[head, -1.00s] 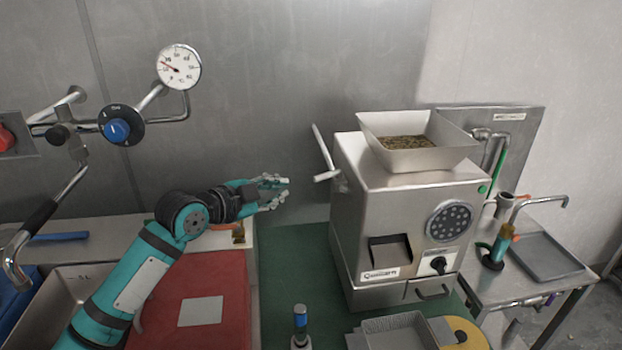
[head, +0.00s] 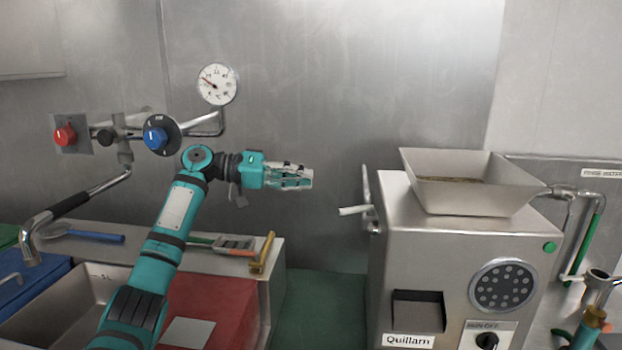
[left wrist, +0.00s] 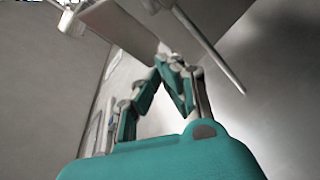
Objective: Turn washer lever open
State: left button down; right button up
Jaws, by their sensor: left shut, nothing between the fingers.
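A pale lever (head: 362,197) with a crosswise handle is on the left side of the steel grinder (head: 450,260). I cannot tell if it is the washer lever. A pale rod, likely this lever, shows in the left wrist view (left wrist: 208,45). My left gripper (head: 308,180) is shut and empty, left of the lever and apart from it. Its fingertips meet in the left wrist view (left wrist: 167,55). My right gripper is not in view.
A hopper (head: 470,185) tops the grinder. A gauge (head: 217,84) is on the wall. A sink (head: 80,300) and a counter with a brass-coloured tool (head: 263,252) lie below my left arm. Green piping (head: 585,240) stands at far right.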

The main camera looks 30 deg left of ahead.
aim_at(353, 210)
pick_arm(q)
jog(key=w+d+f+p, duration=0.1)
jog(key=d+f+p, duration=0.1)
jog(key=d, duration=0.6)
jog(key=shift+w+f, duration=0.4)
jog(key=shift+f, duration=0.15)
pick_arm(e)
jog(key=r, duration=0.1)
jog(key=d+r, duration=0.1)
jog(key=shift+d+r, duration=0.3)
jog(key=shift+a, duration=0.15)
